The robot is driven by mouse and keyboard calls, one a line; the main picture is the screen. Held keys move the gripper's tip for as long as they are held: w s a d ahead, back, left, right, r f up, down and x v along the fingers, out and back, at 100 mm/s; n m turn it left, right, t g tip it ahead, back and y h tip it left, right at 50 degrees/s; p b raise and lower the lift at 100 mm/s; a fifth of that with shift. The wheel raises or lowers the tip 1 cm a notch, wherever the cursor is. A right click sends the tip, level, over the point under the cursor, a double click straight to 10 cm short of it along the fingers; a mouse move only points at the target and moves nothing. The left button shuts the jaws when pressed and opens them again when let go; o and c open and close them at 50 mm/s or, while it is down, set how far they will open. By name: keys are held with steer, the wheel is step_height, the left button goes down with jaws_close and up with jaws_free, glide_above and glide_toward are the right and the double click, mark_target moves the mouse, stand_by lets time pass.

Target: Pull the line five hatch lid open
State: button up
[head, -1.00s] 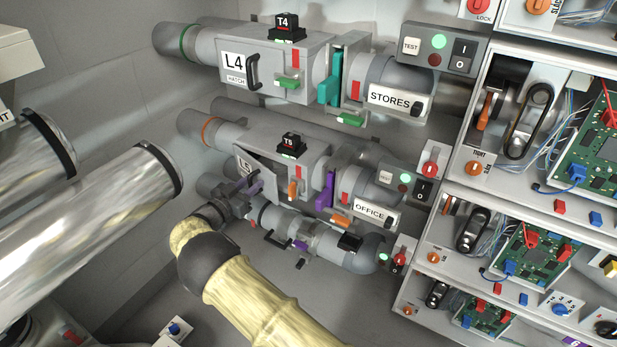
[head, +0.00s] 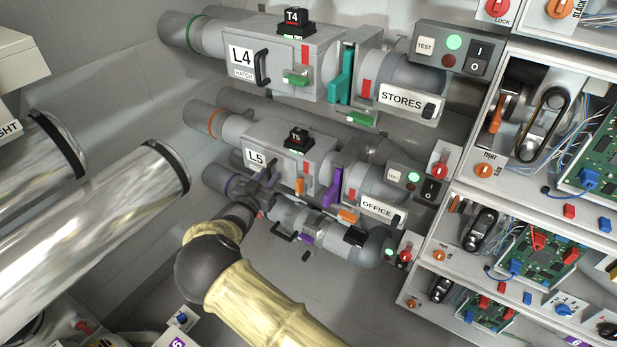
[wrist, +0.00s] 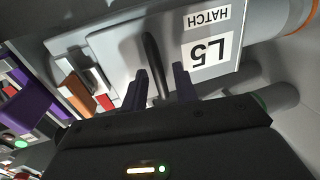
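The line five hatch lid (head: 258,155), a light grey panel marked L5, lies flat against its grey housing in the head view and looks shut. The lid fills the top of the wrist view (wrist: 185,75), with its L5 HATCH label to the right. Its black bar handle (wrist: 153,60) stands between my gripper's two dark fingers (wrist: 162,88). There is a gap on both sides of the bar, so my gripper is open around the handle, not clamped. In the head view my gripper (head: 262,187) is small at the lid's lower edge and hides the handle.
An orange catch (head: 299,186) sits right of the lid, and a purple lever (head: 332,188) beyond it. The T5 box (head: 298,138) stands on top. Line four (head: 262,58) runs above, another tube (head: 285,214) close below. Open floor lies lower down.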

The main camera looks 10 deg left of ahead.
steer(key=s+a+p, duration=0.2)
steer(key=s+a, duration=0.1)
steer(key=s, duration=1.3)
steer(key=w+d+r+g+y, duration=0.1)
steer(key=w+d+r+g, duration=0.1)
steer(key=w+d, duration=0.1)
steer(key=w+d+r+g+y+p, duration=0.1)
steer(key=w+d+r, duration=0.1)
steer(key=w+d, duration=0.2)
steer(key=w+d+r+g+p, duration=0.1)
steer(key=w+d+r+g, duration=0.1)
steer(key=d, duration=0.4)
steer(key=shift+w+d+n+g+y, duration=0.15)
steer(key=shift+w+y, duration=0.05)
steer(key=shift+w, duration=0.2)
steer(key=shift+w+d+n+g+y, duration=0.1)
steer(key=shift+w+n+g+y, duration=0.1)
steer(key=shift+w, duration=0.2)
steer(key=shift+d, duration=0.45)
